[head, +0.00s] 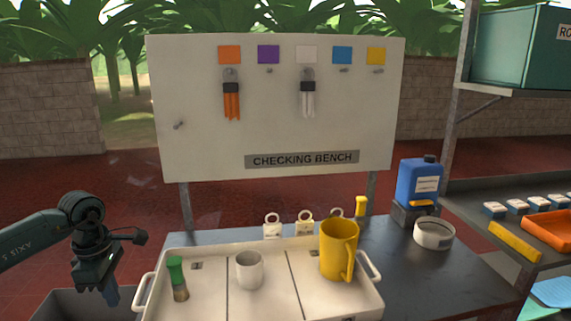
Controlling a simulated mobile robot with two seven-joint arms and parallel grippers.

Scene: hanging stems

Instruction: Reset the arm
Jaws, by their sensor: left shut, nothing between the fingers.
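My left arm comes in from the left edge. Its gripper (111,296) points down, left of the tray, and is shut with nothing held. It hangs in front of or over a grey bin (65,308) at the lower left; I cannot tell its exact height. My right gripper is not in view.
A white board (210,150) labelled "CHECKING BENCH" stands behind, with orange (231,105) and white strips (308,103) hanging. A blue canister (419,182) and white ring (434,233) stand right of the tray. A shelf with an orange tray (548,232) is at far right.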

